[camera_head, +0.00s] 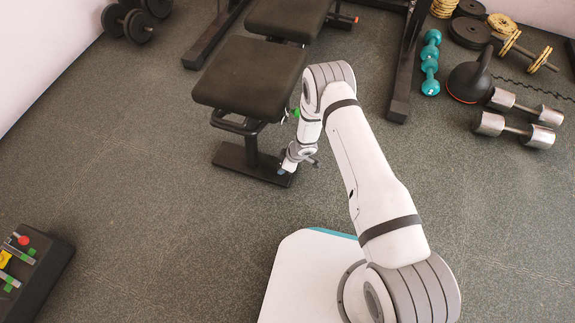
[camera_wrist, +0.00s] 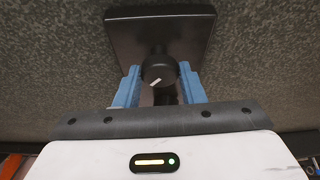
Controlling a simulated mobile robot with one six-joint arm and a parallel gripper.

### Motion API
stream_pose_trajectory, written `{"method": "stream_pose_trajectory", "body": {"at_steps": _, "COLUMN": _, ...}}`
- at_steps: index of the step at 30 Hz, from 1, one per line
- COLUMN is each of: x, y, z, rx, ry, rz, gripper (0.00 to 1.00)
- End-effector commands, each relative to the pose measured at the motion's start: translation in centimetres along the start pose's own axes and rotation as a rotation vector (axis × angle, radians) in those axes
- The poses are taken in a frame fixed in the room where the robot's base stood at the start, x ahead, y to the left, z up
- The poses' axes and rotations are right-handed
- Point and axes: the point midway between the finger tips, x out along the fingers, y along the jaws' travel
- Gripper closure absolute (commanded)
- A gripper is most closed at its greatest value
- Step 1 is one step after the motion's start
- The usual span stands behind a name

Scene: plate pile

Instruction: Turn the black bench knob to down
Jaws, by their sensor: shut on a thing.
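The black bench knob (camera_wrist: 158,66) is round and dark, with a short white mark on its face. The mark lies slanted, rising to the right in the wrist view. My gripper (camera_wrist: 159,76) has its blue fingers shut on the knob, one on either side. In the head view my gripper (camera_head: 284,171) is low beside the foot of the black bench (camera_head: 250,78), and the knob cannot be made out there. A dark square plate (camera_wrist: 165,28) is behind the knob in the wrist view.
Teal dumbbells (camera_head: 430,62), a black kettlebell (camera_head: 469,81) and chrome dumbbells (camera_head: 516,129) lie to the right. A rack upright (camera_head: 404,70) stands right of the bench. A black box with coloured controls (camera_head: 40,270) is at lower left. The floor between is clear.

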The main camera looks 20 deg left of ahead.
Motion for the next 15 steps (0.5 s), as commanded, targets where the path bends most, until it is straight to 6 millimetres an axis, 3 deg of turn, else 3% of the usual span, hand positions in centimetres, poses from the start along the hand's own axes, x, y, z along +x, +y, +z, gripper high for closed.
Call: {"method": "stream_pose_trajectory", "body": {"at_steps": 15, "x": 0.11, "y": 0.20, "z": -0.37, "rx": -0.409, "ry": 0.005, "rz": -0.169, "gripper": 0.87}}
